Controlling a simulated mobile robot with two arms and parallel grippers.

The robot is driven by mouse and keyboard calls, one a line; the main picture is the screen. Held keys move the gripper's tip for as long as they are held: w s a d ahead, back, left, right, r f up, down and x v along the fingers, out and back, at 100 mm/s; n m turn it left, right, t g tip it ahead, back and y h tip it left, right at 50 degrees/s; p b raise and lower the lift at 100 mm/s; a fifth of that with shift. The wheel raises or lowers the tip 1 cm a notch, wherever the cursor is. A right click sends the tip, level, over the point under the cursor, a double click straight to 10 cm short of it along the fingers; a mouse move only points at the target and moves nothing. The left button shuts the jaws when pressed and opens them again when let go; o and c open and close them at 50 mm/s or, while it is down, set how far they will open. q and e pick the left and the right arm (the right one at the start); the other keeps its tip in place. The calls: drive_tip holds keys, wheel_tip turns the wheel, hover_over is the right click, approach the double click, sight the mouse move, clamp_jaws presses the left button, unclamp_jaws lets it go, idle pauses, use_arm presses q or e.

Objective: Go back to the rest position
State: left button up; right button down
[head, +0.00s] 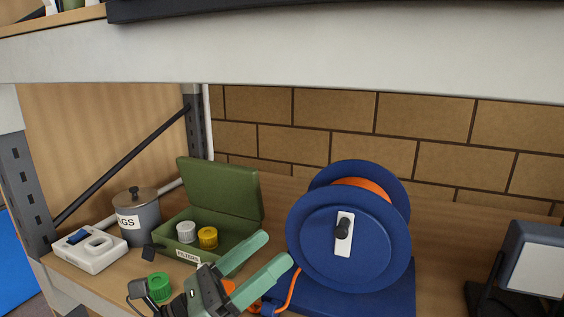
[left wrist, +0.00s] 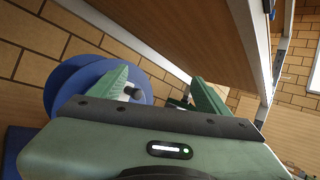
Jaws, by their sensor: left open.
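My left gripper (head: 262,266) is at the bottom middle of the head view, with two pale green fingers spread apart and nothing between them. It is in front of the green filters box and just left of the blue cable reel (head: 345,255). In the left wrist view my left gripper (left wrist: 160,90) also shows open fingers, with the blue reel (left wrist: 72,80) behind the left finger. My right gripper is not in view.
The shelf holds an open green box (head: 219,187) with white and yellow caps, a grey pot (head: 142,233), a white block (head: 88,255), a green cap (head: 159,286) and a dark-framed lamp (head: 535,260). A grey beam (head: 300,55) crosses above. A brick wall (head: 330,120) stands behind.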

use_arm(q)
drive_tip(key=w+a+f+n+t+y, duration=0.2)
drive_tip(key=a+f+n+t+y, duration=0.4)
drive_tip(key=n, duration=0.7)
drive_tip(key=w+a+f+n+t+y, duration=0.2)
drive_tip(key=w+a+f+n+y, duration=0.15)
drive_tip(key=a+n+y, duration=0.6)
drive_tip(key=s+a+f+n+g+y, duration=0.1)
drive_tip(key=s+f+n+g+y, duration=0.15)
drive_tip(key=f+n, duration=0.35)
drive_tip(key=s+a+f+n+g+y, duration=0.1)
drive_tip(key=s+f+n+g+y, duration=0.15)
drive_tip(key=f+n, duration=0.3)
drive_tip(key=s+f+n+g, duration=0.9)
drive_tip(key=s+f+g, duration=0.2)
drive_tip(key=s+f, duration=1)
drive_tip(key=s+f+g, duration=0.1)
drive_tip(key=s+f, duration=0.2)
drive_tip(key=f, duration=2.2)
drive_tip(key=s+a+f+g, duration=0.1)
drive_tip(key=s+a+f, duration=0.2)
drive_tip(key=s+f, duration=1.1)
drive_tip(key=shift+s+f+g, duration=0.3)
drive_tip(key=shift+s+f, duration=0.05)
drive_tip(key=shift+s, duration=0.85)
drive_tip(key=shift+h, duration=0.25)
